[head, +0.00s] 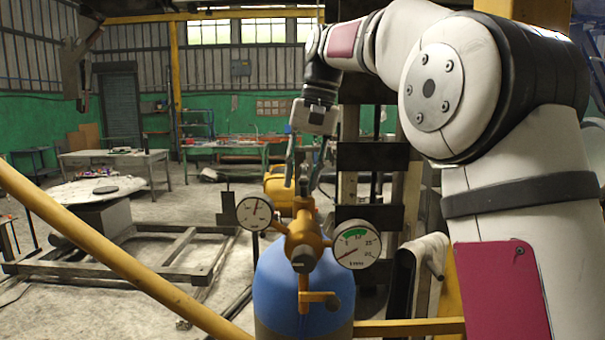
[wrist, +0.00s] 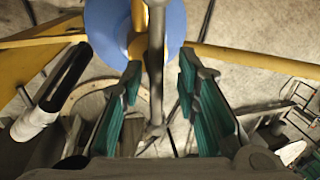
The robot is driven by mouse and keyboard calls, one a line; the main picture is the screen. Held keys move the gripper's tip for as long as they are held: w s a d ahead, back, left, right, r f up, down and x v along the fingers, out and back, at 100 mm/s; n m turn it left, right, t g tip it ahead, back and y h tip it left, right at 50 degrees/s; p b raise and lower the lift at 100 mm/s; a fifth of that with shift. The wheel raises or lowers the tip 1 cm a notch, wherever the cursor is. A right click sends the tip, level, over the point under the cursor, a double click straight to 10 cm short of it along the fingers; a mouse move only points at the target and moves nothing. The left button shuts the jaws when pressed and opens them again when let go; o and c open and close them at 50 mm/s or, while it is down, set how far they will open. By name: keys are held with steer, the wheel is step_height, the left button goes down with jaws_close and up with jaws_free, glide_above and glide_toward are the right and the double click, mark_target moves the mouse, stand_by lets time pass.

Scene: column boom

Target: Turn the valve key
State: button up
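A blue gas cylinder (head: 300,285) stands upright at the front, with an orange-yellow valve body (head: 304,242) on top. A grey bar, seemingly the valve key (wrist: 156,62), runs down the middle of the wrist view in front of the blue cylinder top (wrist: 108,22). My gripper (head: 302,172) hangs above the valve, fingers pointing down. In the wrist view my gripper (wrist: 161,62) is open, its teal-padded fingers on both sides of the bar with a gap to each. In the head view the key is mostly hidden among fingers and valve.
Two round gauges flank the valve: a left gauge (head: 255,212) and a right gauge (head: 357,244). A yellow rail (head: 110,257) slants across the front left.

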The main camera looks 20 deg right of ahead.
steer(key=shift+d+r, duration=0.1)
step_height(320, 180, up, 7)
steer(key=d, duration=0.1)
steer(key=shift+s, duration=0.2)
steer(key=shift+d+r, duration=0.1)
stand_by(0.6)
